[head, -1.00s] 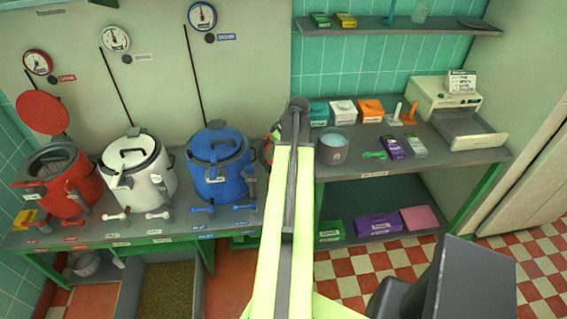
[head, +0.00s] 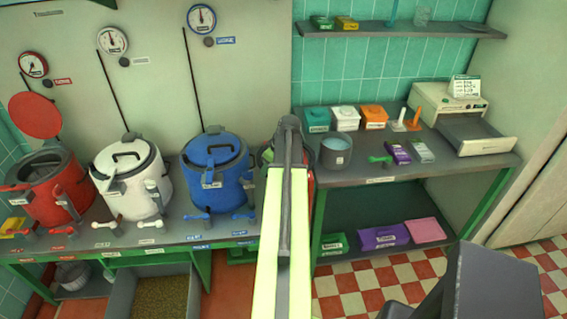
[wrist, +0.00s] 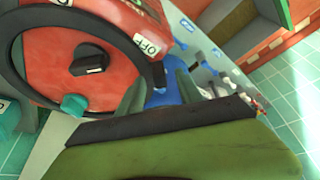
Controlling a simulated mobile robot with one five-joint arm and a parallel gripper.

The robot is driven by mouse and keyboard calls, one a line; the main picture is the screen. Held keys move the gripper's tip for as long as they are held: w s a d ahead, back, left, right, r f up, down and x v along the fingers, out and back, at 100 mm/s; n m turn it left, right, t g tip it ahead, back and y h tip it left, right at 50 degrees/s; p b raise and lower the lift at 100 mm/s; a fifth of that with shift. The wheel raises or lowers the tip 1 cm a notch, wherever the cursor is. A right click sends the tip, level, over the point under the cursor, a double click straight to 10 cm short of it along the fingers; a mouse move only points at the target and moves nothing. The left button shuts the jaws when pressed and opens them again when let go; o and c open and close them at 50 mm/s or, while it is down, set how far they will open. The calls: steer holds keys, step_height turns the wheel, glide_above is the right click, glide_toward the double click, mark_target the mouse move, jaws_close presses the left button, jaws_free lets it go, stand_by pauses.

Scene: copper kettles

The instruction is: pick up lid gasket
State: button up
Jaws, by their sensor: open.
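My gripper (wrist: 160,84) shows in the wrist view with two grey-green fingers apart and nothing seen held between them. A dark ring (wrist: 20,60) curves over a red round body (wrist: 60,55) to the left of the fingers; it may be the lid gasket, but I cannot tell for sure. The ring's right side passes close to the left finger. I cannot tell whether they touch. In the head view my arm covers most of a red object (head: 306,190) right of the blue kettle, and the gripper fingers are hidden there.
A blue kettle (head: 217,170), a white kettle (head: 131,178) and a red kettle (head: 48,185) stand on the bench to the left. A grey pot (head: 336,152) and small boxes stand on the right. The shelf underneath has free room above its boxes.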

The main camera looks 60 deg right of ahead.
jaws_close()
steer(key=shift+r, duration=0.15)
